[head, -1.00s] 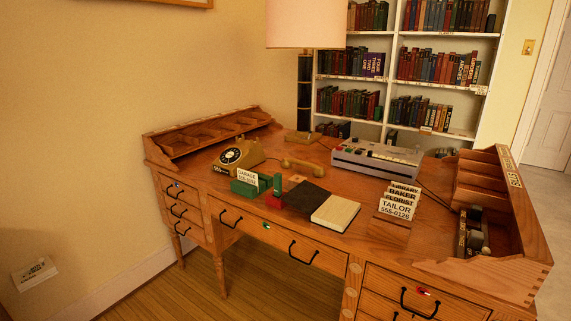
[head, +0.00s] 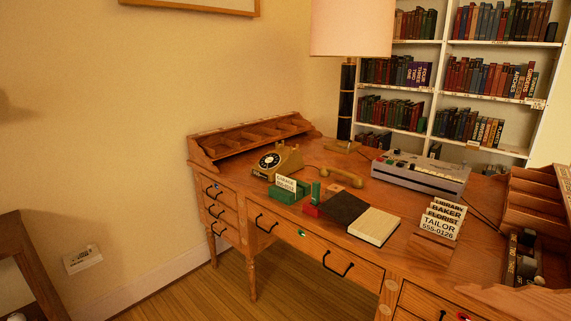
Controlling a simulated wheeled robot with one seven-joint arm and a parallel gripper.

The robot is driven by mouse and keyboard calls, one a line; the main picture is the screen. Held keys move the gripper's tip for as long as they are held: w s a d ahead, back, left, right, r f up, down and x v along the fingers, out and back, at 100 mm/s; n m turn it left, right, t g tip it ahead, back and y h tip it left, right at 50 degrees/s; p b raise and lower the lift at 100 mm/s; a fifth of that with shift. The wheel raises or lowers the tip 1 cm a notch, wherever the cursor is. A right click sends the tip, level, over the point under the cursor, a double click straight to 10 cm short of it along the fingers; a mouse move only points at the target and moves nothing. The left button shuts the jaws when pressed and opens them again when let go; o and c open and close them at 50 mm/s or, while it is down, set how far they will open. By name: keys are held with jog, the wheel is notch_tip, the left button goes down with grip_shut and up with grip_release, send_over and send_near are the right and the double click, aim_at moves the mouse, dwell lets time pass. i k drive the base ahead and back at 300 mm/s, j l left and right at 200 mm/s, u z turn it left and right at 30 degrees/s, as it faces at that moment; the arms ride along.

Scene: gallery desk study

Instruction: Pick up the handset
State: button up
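The handset (head: 341,176) is tan and lies on the desk top, off its cradle, just right of the rotary telephone (head: 279,161). The telephone is tan with a black dial and stands on the left part of the desk. My gripper is not in the head view.
The wooden desk (head: 395,252) carries a green card holder (head: 288,191), a dark book (head: 344,208), a cream notebook (head: 374,226), a grey machine (head: 421,172) and a name-card stand (head: 439,227). A lamp (head: 346,100) stands behind. Open floor (head: 225,295) lies at the lower left.

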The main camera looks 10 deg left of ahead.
aim_at(358, 182)
jog(key=i+j+z, duration=0.1)
jog(key=i+j, duration=0.75)
jog(key=j, duration=0.25)
jog(key=z, duration=0.05)
